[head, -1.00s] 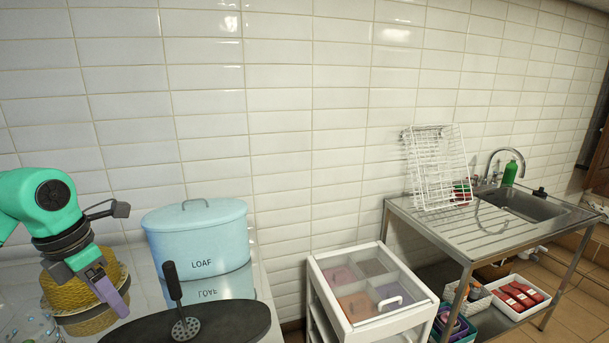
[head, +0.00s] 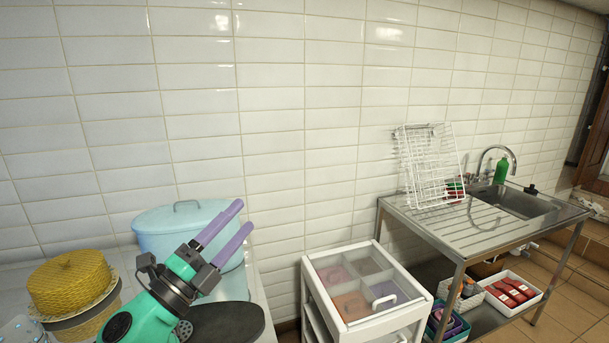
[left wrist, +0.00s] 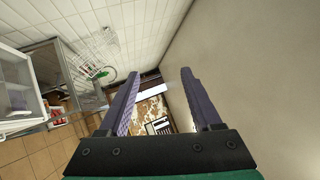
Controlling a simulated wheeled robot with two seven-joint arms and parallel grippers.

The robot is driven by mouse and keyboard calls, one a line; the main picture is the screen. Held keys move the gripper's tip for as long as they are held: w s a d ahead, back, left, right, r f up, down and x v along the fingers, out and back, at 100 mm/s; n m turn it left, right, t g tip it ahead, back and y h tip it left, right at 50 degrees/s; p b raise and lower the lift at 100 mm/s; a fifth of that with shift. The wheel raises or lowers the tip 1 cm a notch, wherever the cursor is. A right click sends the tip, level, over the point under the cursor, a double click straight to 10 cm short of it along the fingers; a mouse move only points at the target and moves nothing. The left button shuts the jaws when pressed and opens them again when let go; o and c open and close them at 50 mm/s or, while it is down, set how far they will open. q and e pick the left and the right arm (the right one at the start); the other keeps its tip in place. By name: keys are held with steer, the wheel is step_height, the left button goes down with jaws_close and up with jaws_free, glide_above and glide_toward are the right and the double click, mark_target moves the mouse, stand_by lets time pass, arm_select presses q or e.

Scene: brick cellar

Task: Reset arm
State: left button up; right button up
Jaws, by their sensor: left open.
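My left gripper (head: 226,233) has two purple fingers and a green and black wrist. In the head view it points up and to the right, in front of the light blue loaf bin (head: 168,238) and hiding part of it. In the left wrist view the fingers of my left gripper (left wrist: 158,95) stand apart with nothing between them. My right gripper does not show in either view.
A black round pan-like item (head: 235,322) lies below my gripper. A yellow woven cover (head: 68,285) is at the left. A white drawer cart (head: 330,268) and a steel sink table (head: 440,230) with a white wire rack (head: 430,165) stand to the right.

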arm_select(q)
steer(key=a+f+n+y, duration=1.1)
steer(key=f+n+y, duration=0.1)
steer(key=n, duration=0.4)
steer(key=s+a+f+n+g+y, duration=0.1)
steer(key=s+f+n+g, duration=0.15)
steer(key=f, duration=0.35)
steer(key=s+a+f+n+g+y, duration=0.2)
steer(key=s+f+g, duration=0.15)
steer(key=f, duration=0.25)
steer(key=s+d+f+n+g+h, duration=0.3)
steer(key=s+f+g, duration=0.5)
steer(key=s+f, duration=0.6)
steer(key=s+f+g, duration=0.1)
steer(key=s+f, duration=0.2)
steer(key=f, duration=1)
steer(key=s+f+g, duration=0.1)
steer(key=s+f, duration=0.1)
steer(key=f, duration=1)
steer(key=s+a+f+g, duration=0.1)
steer(key=s+a+f, duration=0.2)
steer(key=s+f, duration=0.9)
steer(key=s, duration=0.3)
steer(key=shift+s+y, duration=0.4)
